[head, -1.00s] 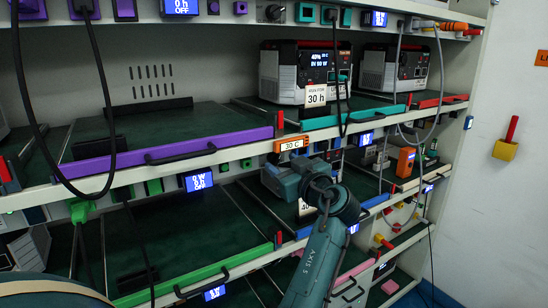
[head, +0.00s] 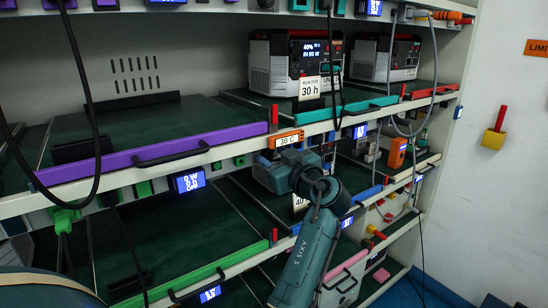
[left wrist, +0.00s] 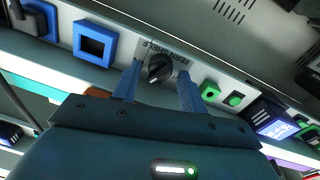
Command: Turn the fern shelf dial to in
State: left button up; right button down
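The fern shelf dial (left wrist: 159,66) is a round black knob on a pale shelf edge, in the left wrist view. A printed label reading FERN SHELF (left wrist: 160,47) is beside it, partly covered. My left gripper (left wrist: 159,70) is open, with one blue finger on each side of the dial and a small gap visible. I cannot tell which position the dial points to. In the head view my left gripper (head: 275,174) is at the middle shelf edge, below the orange 30 C tag (head: 285,140); it hides the dial there. My right gripper is not in view.
Power units (head: 295,70) stand on the upper shelf. Black cables (head: 85,100) hang in front of the left shelves. A purple bar (head: 120,165) fronts the left shelf.

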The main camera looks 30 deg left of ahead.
pick_arm(q)
jog(key=c, duration=0.8)
jog(key=shift+m, duration=0.8)
jog(key=m, duration=0.3)
jog(key=shift+r+m, duration=0.1)
jog(key=shift+m, duration=0.2)
jog(key=shift+w+m, duration=0.1)
jog(key=shift+m, duration=0.4)
